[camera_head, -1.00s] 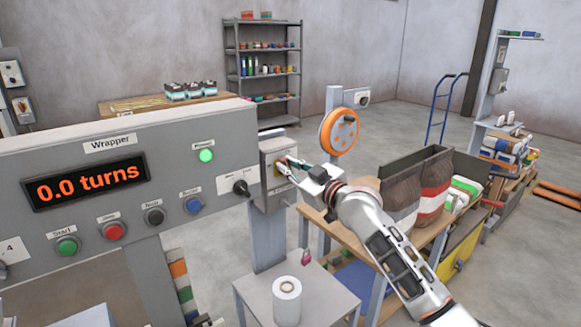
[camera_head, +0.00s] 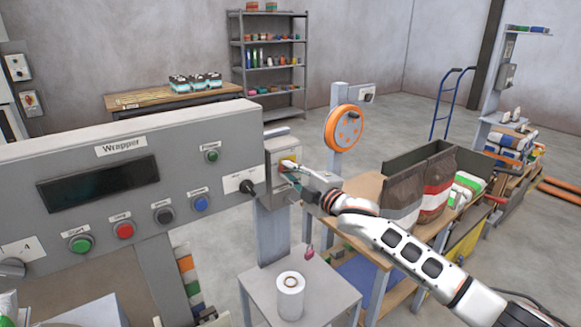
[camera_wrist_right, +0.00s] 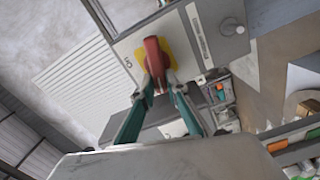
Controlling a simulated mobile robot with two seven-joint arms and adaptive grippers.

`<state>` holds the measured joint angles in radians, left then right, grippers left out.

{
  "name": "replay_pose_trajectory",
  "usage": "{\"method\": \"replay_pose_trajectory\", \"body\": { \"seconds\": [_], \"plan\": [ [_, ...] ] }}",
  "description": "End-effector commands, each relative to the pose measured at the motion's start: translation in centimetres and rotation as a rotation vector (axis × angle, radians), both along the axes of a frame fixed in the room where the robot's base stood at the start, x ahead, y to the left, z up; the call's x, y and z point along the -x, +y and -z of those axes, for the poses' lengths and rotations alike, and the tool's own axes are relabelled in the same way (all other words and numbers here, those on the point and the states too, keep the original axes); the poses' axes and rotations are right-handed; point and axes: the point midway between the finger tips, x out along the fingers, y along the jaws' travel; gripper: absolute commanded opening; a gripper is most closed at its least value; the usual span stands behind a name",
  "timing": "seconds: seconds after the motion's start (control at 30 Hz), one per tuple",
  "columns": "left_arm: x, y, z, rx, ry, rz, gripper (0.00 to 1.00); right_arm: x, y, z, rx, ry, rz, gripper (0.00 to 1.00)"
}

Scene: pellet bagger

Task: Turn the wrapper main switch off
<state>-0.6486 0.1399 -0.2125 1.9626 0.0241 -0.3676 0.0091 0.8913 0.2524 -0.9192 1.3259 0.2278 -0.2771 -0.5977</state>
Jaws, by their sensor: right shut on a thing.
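The wrapper main switch, a red handle on a yellow plate (camera_head: 287,160), is on a grey box (camera_head: 282,149) at the right end of the wrapper panel. The red handle (camera_wrist_right: 154,57) shows clearly in the right wrist view, over its yellow plate. My right gripper (camera_head: 291,168) is at the switch, and its teal fingers (camera_wrist_right: 160,87) are shut on the red handle. The fingers partly hide the handle in the head view. The wrapper panel (camera_head: 110,146) has a dark display (camera_head: 98,183) and an unlit green lamp (camera_head: 212,156). My left gripper is not in view.
A black knob (camera_head: 249,187) sticks out just left of the switch box. Below stands a small table (camera_head: 335,290) with a white roll (camera_head: 290,296). An orange wheel (camera_head: 343,129) on a post stands behind the arm. A bench with bags is on the right.

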Motion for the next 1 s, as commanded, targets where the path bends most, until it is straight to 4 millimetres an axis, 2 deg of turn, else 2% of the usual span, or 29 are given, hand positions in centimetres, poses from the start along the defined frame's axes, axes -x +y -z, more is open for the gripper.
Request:
{"method": "replay_pose_trajectory", "body": {
  "seconds": [0.4, 1.0],
  "plan": [
    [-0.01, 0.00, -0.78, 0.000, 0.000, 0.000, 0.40, 0.04, 0.13, 0.33, 0.186, -0.138, 0.000, 0.00],
    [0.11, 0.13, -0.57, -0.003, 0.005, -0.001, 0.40, 0.01, 0.11, 0.40, 0.225, -0.167, 0.001, 0.00]
  ]
}}
